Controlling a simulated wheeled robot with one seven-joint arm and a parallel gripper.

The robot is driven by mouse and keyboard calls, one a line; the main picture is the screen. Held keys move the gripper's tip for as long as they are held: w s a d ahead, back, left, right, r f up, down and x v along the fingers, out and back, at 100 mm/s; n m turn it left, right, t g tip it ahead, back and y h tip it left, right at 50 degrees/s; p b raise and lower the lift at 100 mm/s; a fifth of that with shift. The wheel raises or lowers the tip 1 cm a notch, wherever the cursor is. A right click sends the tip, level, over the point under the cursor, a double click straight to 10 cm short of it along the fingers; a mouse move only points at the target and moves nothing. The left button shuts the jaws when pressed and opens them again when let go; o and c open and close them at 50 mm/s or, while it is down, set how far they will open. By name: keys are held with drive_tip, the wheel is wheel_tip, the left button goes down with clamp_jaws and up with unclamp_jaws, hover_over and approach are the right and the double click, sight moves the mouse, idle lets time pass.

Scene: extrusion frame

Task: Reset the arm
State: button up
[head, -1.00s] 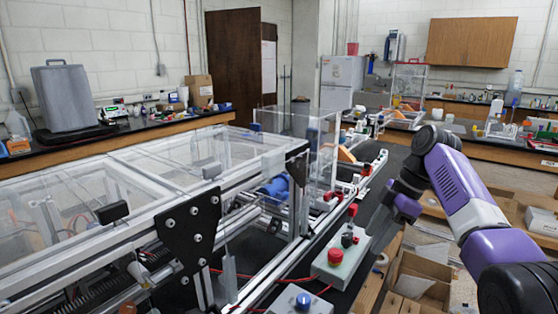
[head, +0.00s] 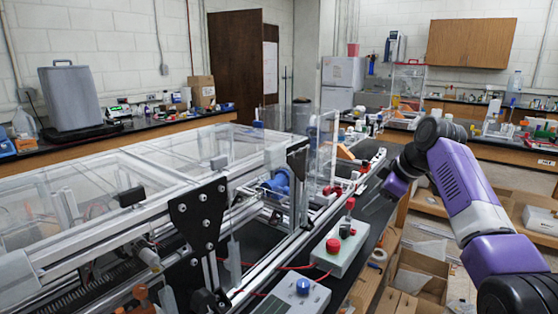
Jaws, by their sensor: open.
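My arm (head: 470,205), purple and black, comes in from the lower right in the head view. It rises to a bent black elbow joint and then folds down and to the left toward a purple wrist (head: 396,184). My gripper (head: 372,203) is at the end, with thin dark fingers pointing down and left. It is open and I see nothing between the fingers. It hangs to the right of the extrusion frame (head: 150,240), apparently in front of the black bench strip, with no clear contact.
A control box with a red button (head: 333,245) and another with a blue button (head: 303,287) sit below and left of my gripper. Clear panels cover the frame. Open cardboard boxes (head: 420,275) lie at the lower right. A bench with lab items runs along the back.

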wheel_tip(320, 180, down, 7)
drive_tip(key=w+m+t+h, duration=0.1)
drive_tip(key=w+m+t, duration=0.2)
drive_tip(key=m+t, duration=0.25)
drive_tip(key=s+f+t, duration=0.1)
drive_tip(key=s+f+m+t, duration=0.1)
drive_tip(key=s+f, duration=0.1)
drive_tip(key=s+a+f+m+t+h, duration=0.1)
drive_tip(key=s, duration=0.1)
drive_tip(key=shift+f+m, duration=0.25)
drive_tip(key=shift+f, duration=0.05)
drive_tip(key=s+a+f+m, duration=0.2)
drive_tip(key=s, duration=2.9)
drive_tip(key=s+a+f+m+h, duration=0.1)
drive_tip(key=s+a+f+m, duration=0.1)
drive_tip(key=s, duration=2.9)
drive_tip(key=shift+f+t, duration=0.35)
drive_tip(key=shift+f, duration=0.25)
drive_tip(key=shift+a, duration=0.1)
